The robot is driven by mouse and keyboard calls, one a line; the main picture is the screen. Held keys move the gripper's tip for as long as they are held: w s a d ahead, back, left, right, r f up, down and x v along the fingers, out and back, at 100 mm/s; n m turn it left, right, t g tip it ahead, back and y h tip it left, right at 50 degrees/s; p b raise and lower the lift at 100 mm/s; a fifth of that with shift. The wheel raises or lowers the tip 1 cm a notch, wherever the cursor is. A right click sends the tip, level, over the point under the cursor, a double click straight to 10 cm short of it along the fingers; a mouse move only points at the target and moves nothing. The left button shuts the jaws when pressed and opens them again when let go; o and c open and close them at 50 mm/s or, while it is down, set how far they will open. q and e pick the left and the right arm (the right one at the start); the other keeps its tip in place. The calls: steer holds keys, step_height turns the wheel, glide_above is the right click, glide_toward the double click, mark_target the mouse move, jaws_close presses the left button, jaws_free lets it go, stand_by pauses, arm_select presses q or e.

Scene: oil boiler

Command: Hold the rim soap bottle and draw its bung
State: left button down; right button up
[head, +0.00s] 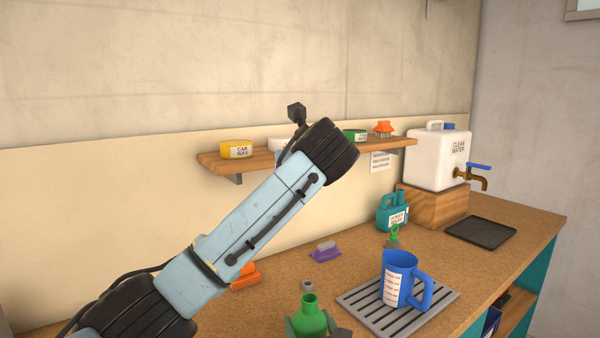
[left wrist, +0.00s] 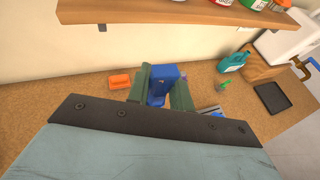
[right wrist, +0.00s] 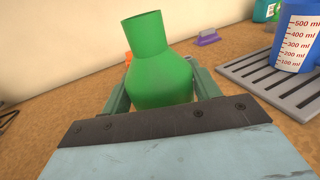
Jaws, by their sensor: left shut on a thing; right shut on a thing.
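A green bottle (head: 313,316), presumably the rim soap bottle, shows at the bottom of the head view; no label is visible. My right gripper (head: 314,328) is shut on its body, and the right wrist view shows the bottle (right wrist: 160,70) slightly tilted between the fingers. I see no bung in its neck, though its mouth is not clearly shown. My left gripper (left wrist: 166,92) is shut on a blue thing (left wrist: 160,82), perhaps the bung, partly hidden by the fingers. In the head view the left gripper is hidden behind its arm.
A small grey piece (head: 308,286) shows just behind the bottle. A blue measuring jug (head: 396,278) stands on a slatted rack (head: 358,312). A purple brush (head: 325,251), a teal bottle (head: 391,214) and a water container (head: 437,160) stand farther back. A shelf (head: 262,157) overhangs the counter.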

steer(key=o, duration=1.2)
